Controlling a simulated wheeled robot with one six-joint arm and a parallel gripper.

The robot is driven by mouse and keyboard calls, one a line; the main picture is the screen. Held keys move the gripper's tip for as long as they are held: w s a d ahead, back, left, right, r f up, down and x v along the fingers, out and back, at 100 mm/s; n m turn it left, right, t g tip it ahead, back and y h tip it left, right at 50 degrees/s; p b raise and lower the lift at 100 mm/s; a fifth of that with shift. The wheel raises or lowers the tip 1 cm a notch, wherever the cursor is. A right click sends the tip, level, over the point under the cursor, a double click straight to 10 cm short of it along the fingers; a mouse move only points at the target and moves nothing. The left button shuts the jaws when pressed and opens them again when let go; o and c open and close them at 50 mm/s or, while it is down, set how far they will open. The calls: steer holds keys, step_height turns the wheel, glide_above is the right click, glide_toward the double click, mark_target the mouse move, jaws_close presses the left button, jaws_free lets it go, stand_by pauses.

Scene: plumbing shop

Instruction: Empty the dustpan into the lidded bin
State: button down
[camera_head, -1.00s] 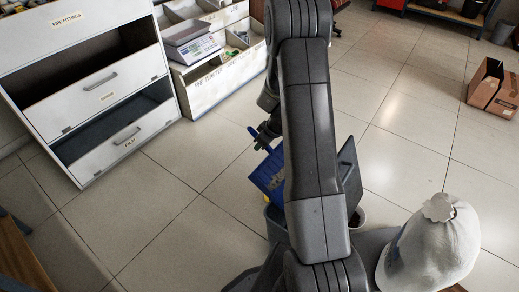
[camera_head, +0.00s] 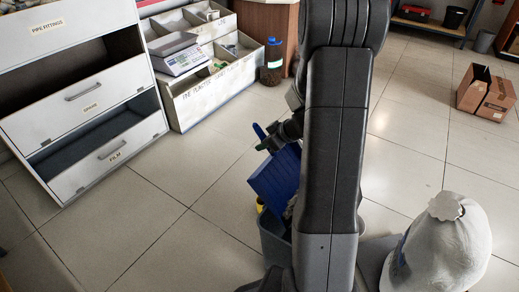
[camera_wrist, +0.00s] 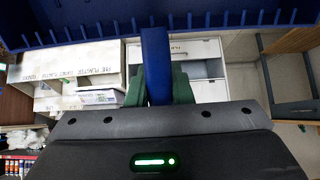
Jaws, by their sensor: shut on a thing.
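My gripper (camera_head: 284,133) is shut on the handle of the blue dustpan (camera_head: 276,182). In the head view the dustpan is steeply tilted, its pan hanging down over the grey bin (camera_head: 272,242). I cannot tell whether it touches the rim. My arm hides much of the bin, its lid and its opening. In the wrist view the handle (camera_wrist: 157,62) stands between the green fingers, and the toothed edge of the pan (camera_wrist: 200,18) crosses the top. Whether debris is left in the pan cannot be seen.
A white drawer cabinet (camera_head: 85,113) stands at left, beside a parts rack (camera_head: 190,104). A dark bottle (camera_head: 271,65) stands behind. A cardboard box (camera_head: 487,93) is at far right. A white sack (camera_head: 440,250) is at the lower right. The tiled floor between is clear.

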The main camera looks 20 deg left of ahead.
steer(key=shift+y, duration=0.9)
steer(key=shift+d+f+b+v, duration=0.15)
steer(key=shift+b+v, duration=0.55)
steer(key=shift+v, duration=0.45)
steer(key=shift+d+f+b+v, duration=0.15)
steer(key=shift+b+v, duration=0.5)
steer(key=shift+v, duration=0.5)
steer(key=d+r+y+p, duration=0.2)
steer(key=d+r+p, duration=0.2)
steer(key=r, duration=0.2)
steer(key=shift+s+a+f+h+b, duration=0.1)
steer(key=shift+a+f+h+b, duration=0.45)
steer(key=shift+a+f, duration=0.65)
steer(key=shift+a+f+h+b, duration=0.5)
steer(key=shift+a+f+h, duration=0.05)
steer(key=shift+a+f, duration=0.6)
steer(key=a+p, duration=0.1)
steer(key=a+f+h+p, duration=0.1)
steer(key=p, duration=0.1)
steer(key=shift+a, duration=0.4)
steer(key=w+a+f+g+h+p, duration=0.1)
steer(key=a+f+h+p, duration=0.7)
steer(key=p, duration=1.3)
steer(key=shift+w+a+f+h, duration=0.45)
steer(key=shift+a+h, duration=0.25)
steer(key=shift+a, duration=0.9)
